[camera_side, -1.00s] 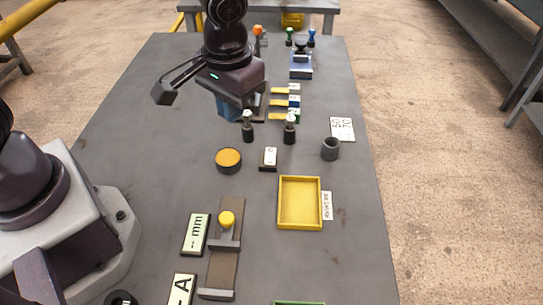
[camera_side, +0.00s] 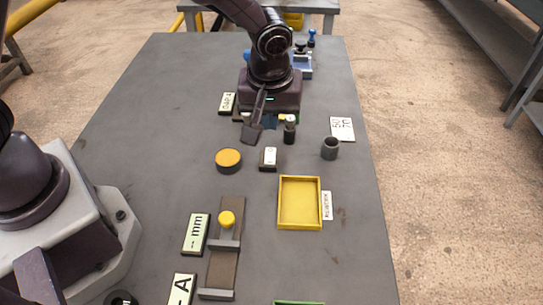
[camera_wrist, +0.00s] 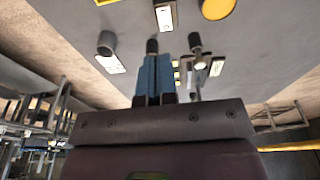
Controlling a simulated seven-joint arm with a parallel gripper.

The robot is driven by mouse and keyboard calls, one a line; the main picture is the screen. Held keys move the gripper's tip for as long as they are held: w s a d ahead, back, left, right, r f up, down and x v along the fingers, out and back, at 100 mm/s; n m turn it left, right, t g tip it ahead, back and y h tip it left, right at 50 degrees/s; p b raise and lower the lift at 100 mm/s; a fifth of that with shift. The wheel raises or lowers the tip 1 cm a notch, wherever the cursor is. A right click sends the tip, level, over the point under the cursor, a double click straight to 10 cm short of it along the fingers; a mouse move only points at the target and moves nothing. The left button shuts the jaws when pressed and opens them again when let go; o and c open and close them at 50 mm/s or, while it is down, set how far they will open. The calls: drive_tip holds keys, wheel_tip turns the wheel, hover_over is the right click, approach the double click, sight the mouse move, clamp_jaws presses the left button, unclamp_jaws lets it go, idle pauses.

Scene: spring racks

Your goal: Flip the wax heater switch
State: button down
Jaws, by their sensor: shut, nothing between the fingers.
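A small dark switch block with a white face marked "0" (camera_side: 268,158) sits on the table, right of a round dark pot with a yellow-orange top (camera_side: 228,160). I take these for the wax heater switch and wax pot. In the wrist view the switch (camera_wrist: 166,17) is at the top middle and the pot (camera_wrist: 217,7) at the top right. My gripper (camera_side: 271,123) is beyond the switch in the side view, mostly hidden by my wrist and its bracket. In the wrist view its blue fingers (camera_wrist: 155,68) are shut and empty, apart from the switch.
A dark post (camera_side: 290,131) stands right of my gripper; another shows in the wrist view (camera_wrist: 195,44). A grey cup (camera_side: 330,148) stands beside a "50 70" card (camera_side: 343,129). A yellow tray (camera_side: 300,203) and a slide with a yellow knob (camera_side: 227,219) are nearer.

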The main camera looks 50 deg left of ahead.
sight(272, 164)
drive_tip(key=f, duration=0.4)
drive_tip(key=w+a+f, duration=0.1)
drive_tip(key=f, duration=0.8)
drive_tip(key=shift+w+a+f, duration=0.2)
drive_tip(key=shift+w+a, duration=0.1)
drive_tip(key=shift+a, duration=0.05)
drive_tip(key=shift+f, duration=0.25)
drive_tip(key=shift+r, duration=0.8)
